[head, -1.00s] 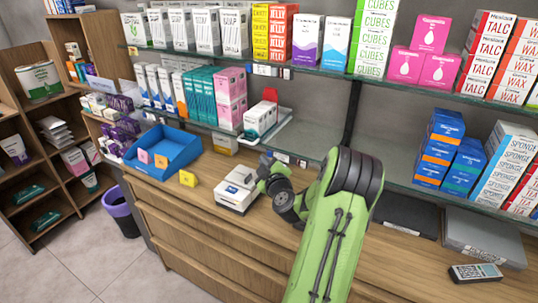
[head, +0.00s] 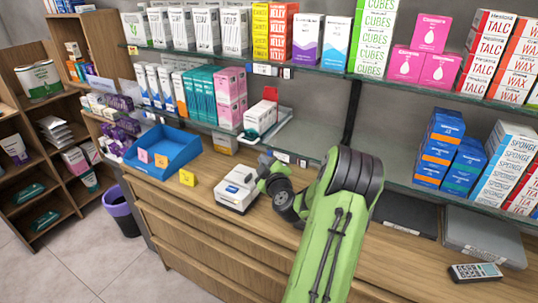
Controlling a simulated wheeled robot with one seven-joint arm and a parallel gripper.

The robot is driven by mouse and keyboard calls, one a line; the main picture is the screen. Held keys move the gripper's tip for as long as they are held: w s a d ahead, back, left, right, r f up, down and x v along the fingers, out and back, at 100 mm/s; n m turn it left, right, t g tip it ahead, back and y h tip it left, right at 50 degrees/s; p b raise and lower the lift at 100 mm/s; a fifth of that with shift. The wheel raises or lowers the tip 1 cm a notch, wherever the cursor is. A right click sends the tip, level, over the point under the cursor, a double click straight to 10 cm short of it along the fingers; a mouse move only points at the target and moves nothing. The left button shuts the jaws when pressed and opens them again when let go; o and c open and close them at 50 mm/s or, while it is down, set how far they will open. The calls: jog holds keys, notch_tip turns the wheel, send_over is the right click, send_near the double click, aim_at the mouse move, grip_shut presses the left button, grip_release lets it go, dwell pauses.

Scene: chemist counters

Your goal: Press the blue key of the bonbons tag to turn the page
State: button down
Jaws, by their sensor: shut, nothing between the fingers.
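Small tags sit on the shelf edges. A white tag with a blue part (head: 264,70) is on the upper shelf edge below the yellow and red jelly boxes. Another tag (head: 290,158) is on the lower shelf edge, just beyond my wrist. Their print is too small to read, so I cannot tell which is the bonbons tag or make out its blue key. My green arm reaches up from the bottom of the head view and bends toward the lower shelf. My gripper's fingers are hidden behind my wrist.
A white device (head: 236,190) stands on the wooden counter (head: 215,168), just left of my wrist. Glass shelves hold many boxes. A remote (head: 475,273) lies at right. A purple bin (head: 121,212) is on the floor.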

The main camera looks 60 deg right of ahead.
jog(key=shift+d, duration=0.1)
dwell(0.7)
jog(key=shift+w+d+b, duration=0.1)
jog(key=shift+d+b, duration=0.2)
jog(key=shift+b, duration=0.05)
jog(key=shift+d, duration=0.5)
dwell(0.5)
jog(key=shift+a+b, duration=0.1)
jog(key=shift+b, duration=0.3)
jog(key=shift+a+b, duration=0.7)
jog(key=shift+a, duration=0.1)
jog(key=shift+s+a+b, duration=0.15)
jog(key=shift+a+b, duration=0.65)
jog(key=shift+a, duration=0.45)
jog(key=shift+s+a+b, duration=0.15)
jog(key=shift+a+b, duration=0.65)
jog(key=shift+a, duration=0.45)
